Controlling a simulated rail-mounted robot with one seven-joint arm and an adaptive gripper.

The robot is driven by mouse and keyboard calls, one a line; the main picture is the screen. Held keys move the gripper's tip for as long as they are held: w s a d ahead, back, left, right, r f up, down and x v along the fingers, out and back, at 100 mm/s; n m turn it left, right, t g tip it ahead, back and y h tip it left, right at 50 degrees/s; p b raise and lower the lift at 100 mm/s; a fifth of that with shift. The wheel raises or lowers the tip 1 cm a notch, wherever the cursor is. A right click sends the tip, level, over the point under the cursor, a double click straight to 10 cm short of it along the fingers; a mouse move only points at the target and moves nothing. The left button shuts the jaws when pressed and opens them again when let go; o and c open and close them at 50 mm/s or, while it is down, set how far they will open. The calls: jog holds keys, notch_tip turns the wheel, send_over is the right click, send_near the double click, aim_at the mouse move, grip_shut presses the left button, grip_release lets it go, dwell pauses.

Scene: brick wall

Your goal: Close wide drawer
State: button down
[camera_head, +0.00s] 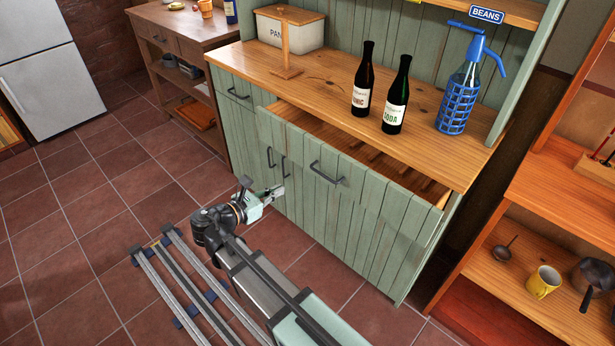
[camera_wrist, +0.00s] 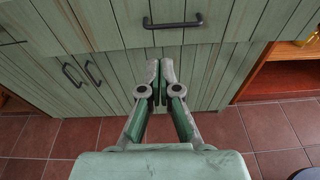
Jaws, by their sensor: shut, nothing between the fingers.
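The wide drawer (camera_head: 375,184) of the green cabinet is pulled out, and its wooden inside shows below the countertop in the head view. Its dark bar handle (camera_head: 326,173) is on the front, left of the middle. In the wrist view the drawer front (camera_wrist: 240,15) spans the top, with the handle (camera_wrist: 172,22) above my fingertips. My gripper (camera_head: 279,191) is in front of the cabinet, lower and to the left of the handle. It also shows in the wrist view (camera_wrist: 160,70), with the fingers together and empty. It appears apart from the drawer.
Two dark bottles (camera_head: 396,97) and a blue siphon (camera_head: 459,95) stand on the countertop (camera_head: 330,80). Cabinet doors with handles (camera_wrist: 75,75) are below the drawer. An orange shelf (camera_head: 560,190) stands at right. My rails lie on the tiled floor (camera_head: 70,220), which is open at left.

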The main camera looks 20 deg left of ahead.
aim_at(316, 171)
jog(key=p+x, duration=0.1)
jog(key=x, duration=1.3)
jog(key=shift+f, duration=0.1)
jog(key=shift+w+a, duration=0.1)
